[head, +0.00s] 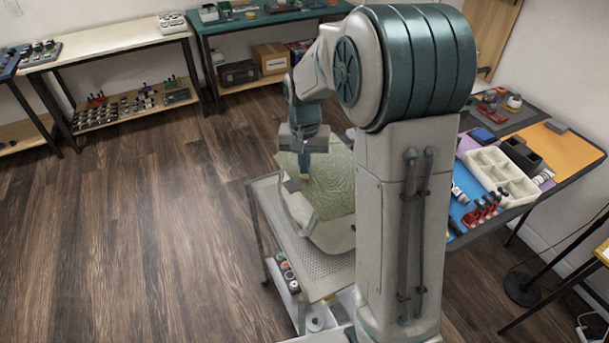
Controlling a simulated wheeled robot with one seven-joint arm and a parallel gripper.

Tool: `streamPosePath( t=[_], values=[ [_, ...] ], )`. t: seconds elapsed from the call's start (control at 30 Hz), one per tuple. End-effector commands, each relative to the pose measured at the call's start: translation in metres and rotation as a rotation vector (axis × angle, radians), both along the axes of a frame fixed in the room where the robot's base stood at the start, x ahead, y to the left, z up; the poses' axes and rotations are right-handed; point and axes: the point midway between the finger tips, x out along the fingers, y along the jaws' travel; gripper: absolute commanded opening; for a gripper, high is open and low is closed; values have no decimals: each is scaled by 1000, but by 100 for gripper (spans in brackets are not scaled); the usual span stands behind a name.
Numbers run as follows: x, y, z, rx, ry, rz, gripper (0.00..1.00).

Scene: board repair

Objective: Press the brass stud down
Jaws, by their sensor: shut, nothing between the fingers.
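My gripper (304,178) hangs down, shut and empty, over the left part of a green textured board (332,188). The board lies on a pale rounded holder (332,238). At this size I cannot tell whether the fingertips touch the board or stay just above it. I cannot make out the brass stud; it may be hidden by the gripper or too small to see. My arm column covers the right side of the holder.
The holder stands on a perforated metal cart (300,258). A workbench (565,155) with a pale compartment tray (500,172) and tools stands at the right. Shelves and a green table (232,25) line the back. The wooden floor at left is clear.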

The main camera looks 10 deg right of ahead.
Motion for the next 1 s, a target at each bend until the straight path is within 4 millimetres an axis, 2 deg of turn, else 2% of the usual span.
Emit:
streamPosePath(
  t=[0.67,1.0],
  values=[
    [0,0,-15,0,1,0,0],
    [0,0,-14,0,0,0,0]
  ],
)
